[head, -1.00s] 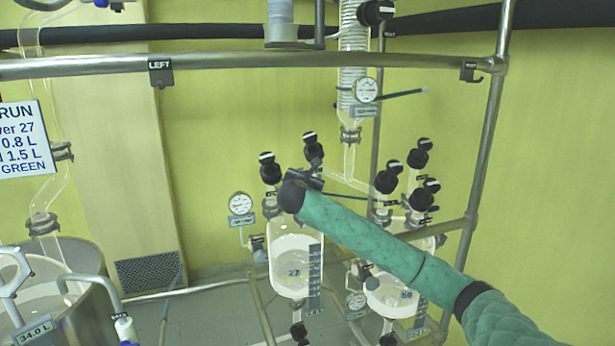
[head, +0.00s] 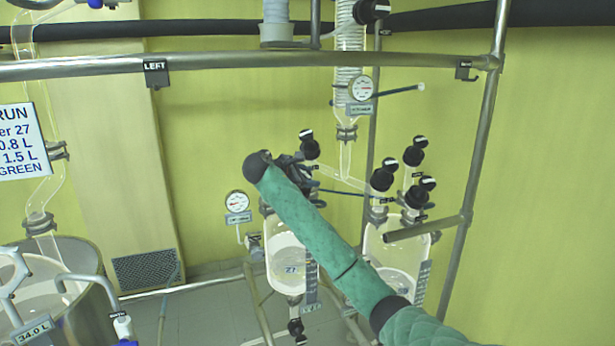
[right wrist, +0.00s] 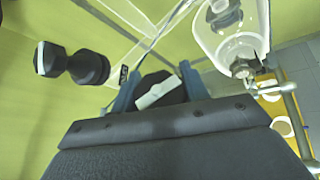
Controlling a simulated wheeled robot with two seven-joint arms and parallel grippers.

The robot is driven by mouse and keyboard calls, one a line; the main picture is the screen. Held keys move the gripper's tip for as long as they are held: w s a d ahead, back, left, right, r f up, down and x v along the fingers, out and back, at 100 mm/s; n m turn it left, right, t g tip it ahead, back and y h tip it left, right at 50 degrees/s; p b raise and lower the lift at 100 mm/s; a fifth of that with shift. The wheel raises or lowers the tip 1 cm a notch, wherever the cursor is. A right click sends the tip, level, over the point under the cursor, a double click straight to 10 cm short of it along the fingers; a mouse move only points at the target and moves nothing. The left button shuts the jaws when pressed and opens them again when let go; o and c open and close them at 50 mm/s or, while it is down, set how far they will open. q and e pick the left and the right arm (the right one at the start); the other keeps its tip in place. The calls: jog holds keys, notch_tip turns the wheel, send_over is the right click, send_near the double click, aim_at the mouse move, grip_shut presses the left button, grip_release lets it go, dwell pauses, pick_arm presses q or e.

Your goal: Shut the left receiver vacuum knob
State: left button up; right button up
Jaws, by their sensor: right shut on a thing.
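The right wrist view shows the two blue fingers of my right gripper (right wrist: 158,88) shut on a black knob (right wrist: 162,93) with a white bar, tilted in the picture. In the head view my gripper hides this knob. A second black knob (head: 309,145) with a white mark stands just behind, free; its label is too small to read. My left gripper is not in view.
The right receiver (head: 398,255) with several black knobs (head: 383,176) stands to the right. A gauge (head: 237,201) is at the left. A metal rail (head: 230,63) runs above with a LEFT tag (head: 156,73). A metal vat (head: 75,290) stands at lower left.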

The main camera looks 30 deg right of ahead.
jog(key=shift+s+a+f+m+g+y, duration=0.1)
jog(key=shift+m+g+y, duration=0.55)
jog(key=shift+m+g, duration=0.3)
jog(key=shift+s+a+f+m+g+y, duration=0.1)
jog(key=shift+m+g+y, duration=0.5)
jog(key=shift+m+g, duration=0.35)
jog(key=shift+s+a+f+m+g+y, duration=0.1)
jog(key=shift+m+g+y, duration=0.55)
jog(key=shift+m+g, duration=0.3)
jog(key=m+g+y, duration=0.2)
jog(key=m+y, duration=0.1)
jog(key=shift+s+a+m, duration=0.15)
jog(key=shift+m, duration=0.1)
jog(key=m+y, duration=0.3)
jog(key=y, duration=0.1)
jog(key=shift+s+a+g, duration=0.1)
jog(key=shift+a+g, duration=0.15)
jog(key=shift+g, duration=0.1)
jog(key=m+y, duration=0.4)
jog(key=y, duration=0.1)
jog(key=shift+a+f+m, duration=0.1)
jog(key=shift+a+m, duration=0.2)
jog(key=shift+a, duration=0.05)
jog(key=m+t+y, duration=0.2)
jog(key=m+y, duration=0.1)
jog(key=m+t+y, duration=0.1)
jog(key=y, duration=0.1)
jog(key=shift+w+a, duration=0.2)
jog(key=shift+a, duration=0.15)
jog(key=shift+m, duration=0.3)
